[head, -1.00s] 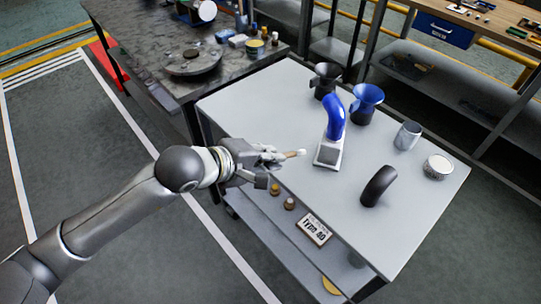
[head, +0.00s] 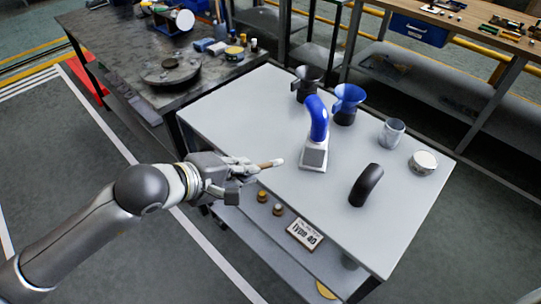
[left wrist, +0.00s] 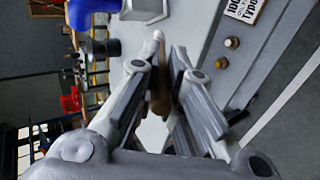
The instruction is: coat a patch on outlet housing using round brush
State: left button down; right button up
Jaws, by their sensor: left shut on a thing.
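My left gripper (head: 248,168) is shut on the round brush (head: 270,164), which has a tan wooden handle and a whitish round tip. The brush also shows between the fingers in the left wrist view (left wrist: 158,95), tip outward. The blue bent pipe on a pale block (head: 318,120), apparently the outlet housing, stands upright on the grey table (head: 240,120). In the head view, the brush tip is left of its base with a small visible gap. In the left wrist view, only part of the blue pipe (left wrist: 88,8) and its pale base (left wrist: 145,8) show at the top.
A black bent pipe (head: 366,186), a grey mug (head: 391,132), a round tin (head: 423,162), a blue funnel-topped vessel (head: 347,103) and a black one (head: 307,84) stand on the table.

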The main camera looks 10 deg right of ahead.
pick_arm(q)
jog(key=shift+s+d+f, duration=0.2)
jog(key=shift+s+f, duration=0.15)
jog(key=shift+s+f+t+h, duration=0.6)
jog(key=shift+s+f+h, duration=1.2)
jog(key=shift+s+f, duration=0.8)
jog(key=w+d, duration=0.2)
jog(key=w, duration=0.3)
jog(key=shift+w+d+f+m+b, duration=0.25)
jog(key=shift+w+d+m+b, duration=0.05)
jog(key=shift+w, duration=0.05)
